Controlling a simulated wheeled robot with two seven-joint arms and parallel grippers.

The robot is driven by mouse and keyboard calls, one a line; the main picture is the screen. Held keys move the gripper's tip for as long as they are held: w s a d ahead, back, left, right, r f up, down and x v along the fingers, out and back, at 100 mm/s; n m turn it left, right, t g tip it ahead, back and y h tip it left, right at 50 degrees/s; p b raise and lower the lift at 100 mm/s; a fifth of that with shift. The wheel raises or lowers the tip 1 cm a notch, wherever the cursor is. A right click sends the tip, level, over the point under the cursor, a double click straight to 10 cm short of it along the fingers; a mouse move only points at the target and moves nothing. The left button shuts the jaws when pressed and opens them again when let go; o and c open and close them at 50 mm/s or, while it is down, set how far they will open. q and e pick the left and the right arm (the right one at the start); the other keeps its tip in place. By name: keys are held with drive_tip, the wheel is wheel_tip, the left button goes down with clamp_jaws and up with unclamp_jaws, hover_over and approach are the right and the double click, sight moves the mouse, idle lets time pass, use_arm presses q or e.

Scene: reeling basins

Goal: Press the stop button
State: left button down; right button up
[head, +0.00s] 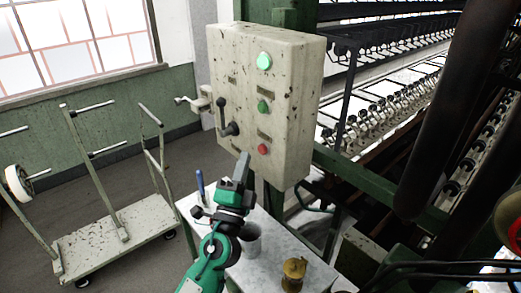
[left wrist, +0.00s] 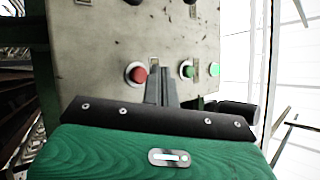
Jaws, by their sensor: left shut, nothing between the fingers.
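The stop button is the red button (head: 263,149), lowest on the front of the speckled cream control box (head: 285,60). Above it are a green button (head: 263,106) and a lit green lamp (head: 264,62). My left gripper (head: 243,158) is shut and empty, its tips just left of and slightly below the red button in the head view. In the left wrist view the shut fingers (left wrist: 161,78) point at the box face, between the red button (left wrist: 135,73) and a green one (left wrist: 187,70). Whether they touch the box cannot be told. My right gripper is out of view.
A black lever (head: 226,122) sticks out on the box's left side. Below stands a small table (head: 225,272) with a grey cup (head: 250,243), a brass-coloured weight-like object (head: 294,273) and a blue-handled tool (head: 200,183). A wheeled rack (head: 115,240) is at left, reeling machinery at right.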

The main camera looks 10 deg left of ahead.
use_arm(q)
drive_tip(key=shift+w+d, duration=0.5)
drive_tip(key=shift+w, duration=0.1)
drive_tip(key=shift+w, duration=0.1)
idle(1.6)
drive_tip(key=shift+w+d+b, duration=0.25)
drive_tip(key=shift+b, duration=0.05)
drive_tip(key=shift+w+d, duration=0.25)
drive_tip(key=shift+w, duration=0.1)
idle(0.7)
drive_tip(key=shift+s+a, duration=0.1)
drive_tip(key=shift+s, duration=0.05)
drive_tip(key=shift+s+a, duration=0.4)
drive_tip(key=shift+s, duration=0.15)
idle(0.3)
drive_tip(key=shift+s+a, duration=0.8)
drive_tip(key=shift+s, duration=0.2)
drive_tip(key=shift+s+a, duration=0.75)
drive_tip(key=shift+s, duration=0.25)
drive_tip(key=shift+y, duration=0.3)
